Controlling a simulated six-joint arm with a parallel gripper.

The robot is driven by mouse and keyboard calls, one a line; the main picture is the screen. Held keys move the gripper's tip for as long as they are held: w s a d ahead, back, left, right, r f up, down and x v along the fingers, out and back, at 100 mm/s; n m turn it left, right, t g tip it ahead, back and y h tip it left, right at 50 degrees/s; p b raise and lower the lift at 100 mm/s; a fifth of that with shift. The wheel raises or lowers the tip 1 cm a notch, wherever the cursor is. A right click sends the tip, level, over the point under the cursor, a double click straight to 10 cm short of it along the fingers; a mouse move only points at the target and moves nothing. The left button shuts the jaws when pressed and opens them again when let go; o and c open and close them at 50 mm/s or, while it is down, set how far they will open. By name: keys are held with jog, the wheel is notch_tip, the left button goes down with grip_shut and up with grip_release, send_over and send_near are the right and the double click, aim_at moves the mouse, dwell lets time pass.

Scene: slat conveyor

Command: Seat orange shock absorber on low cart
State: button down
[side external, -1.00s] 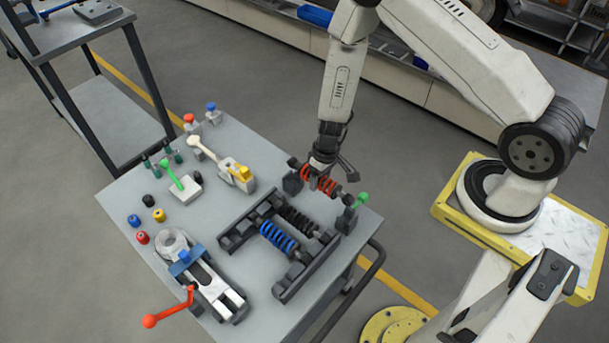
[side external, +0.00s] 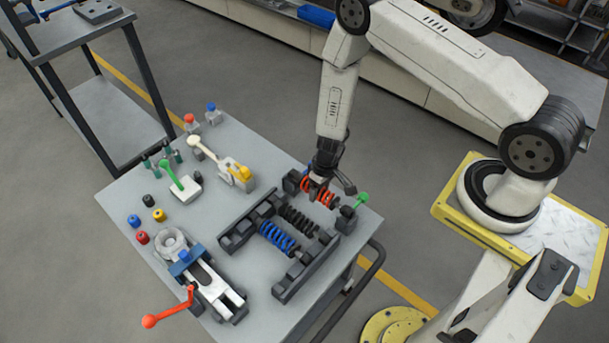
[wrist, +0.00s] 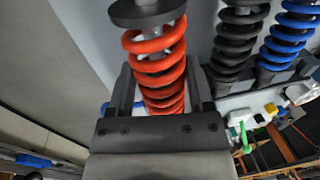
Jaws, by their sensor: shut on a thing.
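A dark rack (side external: 240,233) beside my gripper holds a black shock (side external: 297,221) and a blue shock (side external: 277,237). A green-knobbed lever (side external: 361,199) stands by the lower right block. Toggle clamps, small coloured knobs and a red-handled vise (side external: 205,286) occupy the cart's left side.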

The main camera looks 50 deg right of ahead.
jog(key=shift+f, duration=1.5)
jog(key=shift+f, duration=0.1)
grip_release()
jog(key=shift+d+r, duration=0.2)
jog(key=shift+r, duration=1.1)
jog(key=shift+d+r, duration=0.25)
jog(key=shift+r, duration=1.05)
jog(key=shift+d+r, duration=0.2)
jog(key=shift+r, duration=1.1)
jog(key=shift+r, duration=0.1)
